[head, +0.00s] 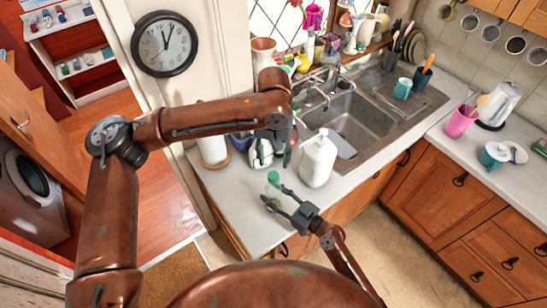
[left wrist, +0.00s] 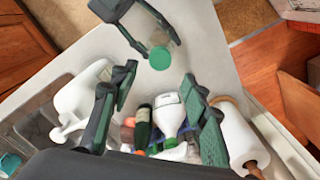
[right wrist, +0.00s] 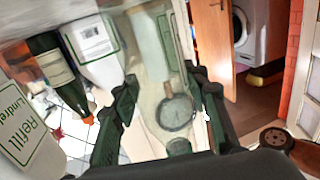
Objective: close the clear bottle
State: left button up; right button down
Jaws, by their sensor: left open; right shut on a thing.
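The clear bottle (head: 271,191) stands upright near the counter's front edge in the head view, with a green cap (head: 273,177) at its top. The cap also shows from above in the left wrist view (left wrist: 159,58). I cannot tell whether it is fully tightened. My right gripper (head: 276,203) is shut around the bottle's body. In the right wrist view the see-through bottle (right wrist: 160,75) lies between its fingers. My left gripper (head: 283,150) is open, above and behind the bottle; its fingers (left wrist: 154,112) have nothing between them and are apart from the cap.
A white pump bottle (head: 318,160) stands close right of the clear bottle. A paper roll (head: 212,148) and several bottles, one dark green (right wrist: 57,72), stand behind. The sink (head: 350,120) is further back. Counter (head: 232,200) left of the bottle is free.

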aim_at(274, 175)
pick_arm(q)
jog(key=shift+f, duration=4.05)
jog(key=shift+c, duration=0.3)
grip_shut()
jog(key=m, duration=1.2)
jog(key=shift+m, duration=0.4)
jog(key=m, duration=0.5)
jog(key=shift+m, duration=0.4)
jog(key=m, duration=0.6)
jog(key=shift+o, duration=0.6)
grip_release()
